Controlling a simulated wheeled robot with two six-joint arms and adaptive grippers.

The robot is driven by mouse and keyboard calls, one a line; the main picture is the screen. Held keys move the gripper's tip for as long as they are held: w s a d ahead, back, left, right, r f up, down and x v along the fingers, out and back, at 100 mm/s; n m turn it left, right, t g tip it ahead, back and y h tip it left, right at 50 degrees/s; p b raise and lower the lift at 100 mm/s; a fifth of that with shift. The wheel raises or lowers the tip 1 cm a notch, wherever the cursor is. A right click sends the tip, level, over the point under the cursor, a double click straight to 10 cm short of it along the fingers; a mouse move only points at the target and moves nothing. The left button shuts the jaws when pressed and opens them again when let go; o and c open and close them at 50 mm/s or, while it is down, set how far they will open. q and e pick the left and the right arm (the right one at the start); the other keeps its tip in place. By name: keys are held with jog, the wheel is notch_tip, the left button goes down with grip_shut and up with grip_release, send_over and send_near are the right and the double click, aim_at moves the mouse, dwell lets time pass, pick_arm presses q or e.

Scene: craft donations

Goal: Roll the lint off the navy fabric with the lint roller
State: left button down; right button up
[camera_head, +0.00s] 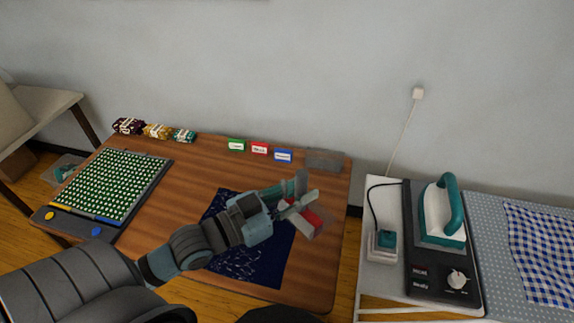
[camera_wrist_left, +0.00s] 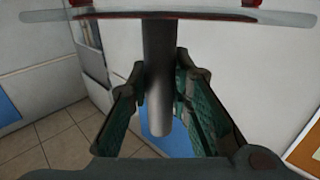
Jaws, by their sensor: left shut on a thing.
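The navy fabric (camera_head: 268,265) lies flat on the wooden table, with pale lint specks and threads scattered on it. My left gripper (camera_head: 296,199) is over its upper right part and hides some of it. The gripper is shut on the lint roller (camera_head: 316,223), whose red and white head shows just right of the fingers. In the left wrist view the roller's grey handle (camera_wrist_left: 158,85) stands between the fingers, with red and clear parts at the top edge. I cannot tell whether the roller touches the fabric. My right gripper is not in view.
A grid board (camera_head: 115,185) with many small pieces lies at the left of the table. Yarn-like bundles (camera_head: 155,131), small coloured cards (camera_head: 259,148) and a clear tray (camera_head: 325,160) line the back edge. An iron (camera_head: 441,215) stands on the separate surface at right.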

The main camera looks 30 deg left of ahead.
pick_arm(q)
jog(key=w+a+f+n+y+b, duration=0.3)
jog(key=w+a+f+y+b, duration=0.2)
jog(key=w+a+f, duration=0.3)
jog(key=w+a+f+n+t+y+b, duration=0.1)
jog(key=w+a+f+n+y+b, duration=0.3)
jog(key=w+a+f, duration=0.4)
jog(key=a+f+y+b, duration=0.1)
jog(key=a+f+b, duration=0.1)
jog(key=a+f, duration=0.3)
notch_tip(320, 180, down, 3)
jog(key=shift+w+a+f+y, duration=0.1)
jog(key=shift+w+a+y, duration=0.1)
jog(key=shift+y, duration=0.1)
jog(key=shift+f, duration=0.15)
jog(key=s+d+p, duration=0.3)
jog(key=s+p, duration=0.1)
jog(key=s, duration=0.5)
jog(key=s+d+p, duration=0.3)
jog(key=s, duration=0.6)
jog(key=s+d+p, duration=0.3)
jog(key=s+p, duration=0.1)
jog(key=s, duration=0.6)
jog(key=shift+d+f+p, duration=0.3)
jog(key=shift+d+f, duration=0.1)
jog(key=shift+r, duration=0.1)
